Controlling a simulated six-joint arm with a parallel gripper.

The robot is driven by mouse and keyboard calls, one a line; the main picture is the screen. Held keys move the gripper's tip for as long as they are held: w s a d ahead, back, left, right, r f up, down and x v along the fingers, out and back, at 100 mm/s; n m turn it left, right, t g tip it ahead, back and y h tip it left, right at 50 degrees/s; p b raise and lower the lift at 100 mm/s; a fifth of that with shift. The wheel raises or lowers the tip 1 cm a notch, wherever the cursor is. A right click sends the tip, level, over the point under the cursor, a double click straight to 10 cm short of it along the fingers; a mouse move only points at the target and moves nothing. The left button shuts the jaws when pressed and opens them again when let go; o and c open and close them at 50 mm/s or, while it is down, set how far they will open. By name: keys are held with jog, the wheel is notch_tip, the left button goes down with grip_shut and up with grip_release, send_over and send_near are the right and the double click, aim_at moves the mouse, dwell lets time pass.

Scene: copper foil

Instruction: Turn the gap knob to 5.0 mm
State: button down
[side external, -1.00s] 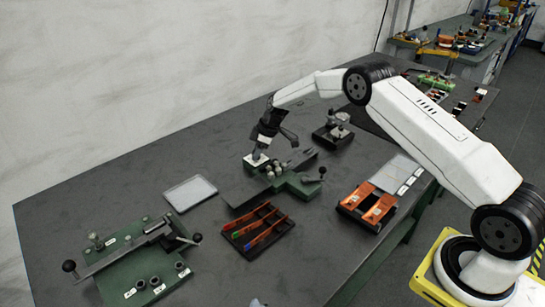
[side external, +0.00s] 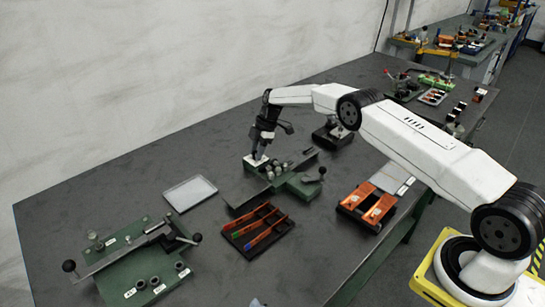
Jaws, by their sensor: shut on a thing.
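My gripper (side external: 257,153) points down at the back left end of a green bench device (side external: 297,184). Its fingers are shut at a small white plate (side external: 249,162) on that device. What they hold is small and mostly hidden by the fingers; it appears to be the gap knob. The knob's scale and reading are too small to make out. Several small metal rollers or posts (side external: 274,169) stand just right of the fingers. A lever with a dark ball end (side external: 322,171) sticks up at the device's right end.
A black tray (side external: 239,244) with coloured strips lies in front. An orange fixture (side external: 367,204) is to the right, a pale flat panel (side external: 190,193) to the left. Another green device (side external: 137,266) stands at the front left.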

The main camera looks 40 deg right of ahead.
dwell(0.3)
jog(key=shift+c, duration=1.8)
grip_release()
jog(key=shift+d+r, duration=0.1)
jog(key=shift+r, duration=0.05)
jog(key=v, duration=0.7)
jog(key=shift+r, duration=0.25)
jog(key=shift+r, duration=0.1)
